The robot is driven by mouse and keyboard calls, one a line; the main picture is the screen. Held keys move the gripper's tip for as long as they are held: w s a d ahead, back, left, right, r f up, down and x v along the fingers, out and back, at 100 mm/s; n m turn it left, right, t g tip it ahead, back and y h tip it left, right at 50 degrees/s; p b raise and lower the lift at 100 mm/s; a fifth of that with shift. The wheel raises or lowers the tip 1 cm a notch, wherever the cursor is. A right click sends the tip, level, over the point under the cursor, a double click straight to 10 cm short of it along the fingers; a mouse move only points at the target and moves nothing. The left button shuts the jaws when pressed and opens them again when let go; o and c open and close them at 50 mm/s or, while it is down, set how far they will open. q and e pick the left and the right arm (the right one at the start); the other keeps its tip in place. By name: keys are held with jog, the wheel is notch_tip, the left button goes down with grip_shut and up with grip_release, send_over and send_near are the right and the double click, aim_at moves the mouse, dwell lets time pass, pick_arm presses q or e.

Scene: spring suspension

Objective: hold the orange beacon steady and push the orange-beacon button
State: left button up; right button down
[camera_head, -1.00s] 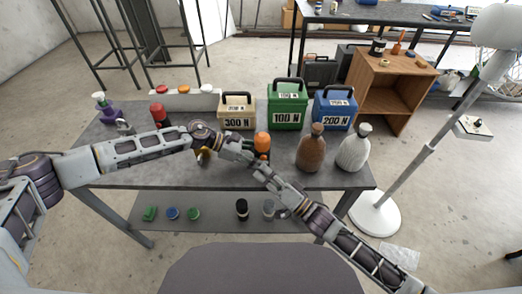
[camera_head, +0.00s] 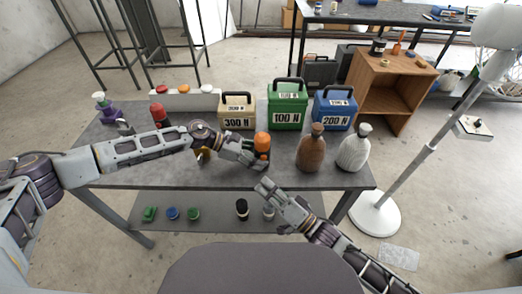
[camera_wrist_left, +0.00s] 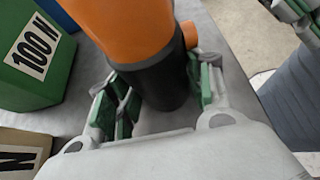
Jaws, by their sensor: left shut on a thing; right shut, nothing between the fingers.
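The orange beacon (camera_head: 262,143) stands upright on the grey table, with an orange top over a dark lower body. It fills the middle of the left wrist view (camera_wrist_left: 130,30). Its orange button (camera_wrist_left: 189,35) sticks out from the side of the dark body there. My left gripper (camera_head: 259,159) is shut on the beacon's dark lower part, with green-padded fingers on both sides of it. My right gripper (camera_head: 264,186) is shut and empty, below and in front of the beacon near the table's front edge, apart from it.
Weights marked 300 N (camera_head: 237,113), 100 N (camera_head: 288,107) and 200 N (camera_head: 335,110) stand behind the beacon. A brown bottle (camera_head: 311,152) and a white bottle (camera_head: 354,151) stand to its right. A red beacon (camera_head: 158,114) is at the left. Several small items lie on the lower shelf (camera_head: 222,220).

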pick_arm(q)
jog(key=o, duration=0.8)
jog(key=shift+o, duration=0.2)
jog(key=shift+a, duration=0.15)
jog(key=shift+v, duration=5.9)
